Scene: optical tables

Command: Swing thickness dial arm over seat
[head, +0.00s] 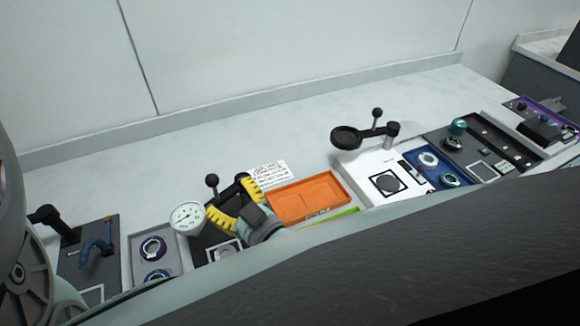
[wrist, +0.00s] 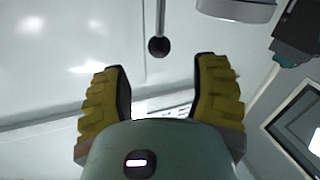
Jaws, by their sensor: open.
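The white thickness dial (head: 187,217) is at the left of a black base (head: 204,240), on a black arm with an upright ball knob (head: 211,181). A white-framed square, seemingly the seat (head: 222,254), lies on the base to the right of and below the dial, partly hidden by my gripper. My gripper (head: 234,204) is open and empty, its yellow fingers close to the arm and knob. In the wrist view the knob (wrist: 159,46) shows near the gap between the fingertips (wrist: 161,66), with no clear contact. The rounded grey part at the top may be the dial (wrist: 237,8).
An orange tray (head: 308,197) and a paper note (head: 268,175) lie just right of my gripper. A grey panel with round parts (head: 140,247) stands left of the dial. A white station with a black swing arm (head: 346,137) is farther right. The bench behind is clear.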

